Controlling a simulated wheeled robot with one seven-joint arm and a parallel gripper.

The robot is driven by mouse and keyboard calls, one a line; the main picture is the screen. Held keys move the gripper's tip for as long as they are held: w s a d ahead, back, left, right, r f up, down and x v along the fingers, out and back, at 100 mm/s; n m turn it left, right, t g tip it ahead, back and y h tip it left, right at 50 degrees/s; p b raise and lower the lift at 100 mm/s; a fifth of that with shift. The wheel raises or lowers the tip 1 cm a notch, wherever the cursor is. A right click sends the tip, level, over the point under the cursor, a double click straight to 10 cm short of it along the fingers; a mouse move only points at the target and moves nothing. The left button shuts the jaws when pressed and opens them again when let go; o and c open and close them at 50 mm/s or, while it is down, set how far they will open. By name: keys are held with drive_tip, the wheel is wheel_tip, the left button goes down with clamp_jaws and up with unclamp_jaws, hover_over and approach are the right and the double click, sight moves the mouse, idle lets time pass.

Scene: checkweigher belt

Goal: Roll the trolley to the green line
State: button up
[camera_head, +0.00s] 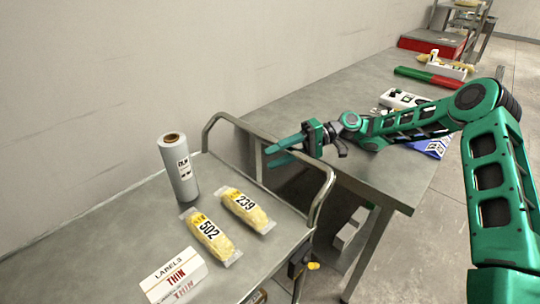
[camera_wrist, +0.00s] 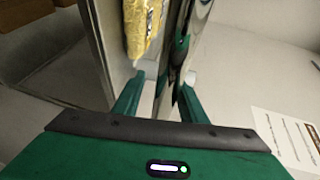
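The trolley (camera_head: 110,225) is a grey metal cart at lower left with a bent tube handle (camera_head: 325,192) at its right end. My gripper (camera_head: 268,156) is at this handle, its green fingers pointing left across the top bar. In the wrist view my gripper (camera_wrist: 160,90) has its fingers apart, with the shiny handle bar (camera_wrist: 176,60) running between them. I cannot tell whether either finger touches the bar. I see no green line on the floor in either view.
The trolley carries a film roll (camera_head: 178,170), two yellow packs (camera_head: 212,238) (camera_head: 247,210) and a labels box (camera_head: 173,277). A long metal table (camera_head: 320,103) stands just beyond the handle. A wall runs along the left. Open floor (camera_head: 415,250) lies right of the table.

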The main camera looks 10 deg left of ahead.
drive_tip(key=shift+r, duration=0.15)
drive_tip(key=v, duration=1)
drive_tip(key=shift+w+d, duration=0.3)
drive_tip(key=shift+d, duration=0.05)
drive_tip(key=shift+a, duration=0.1)
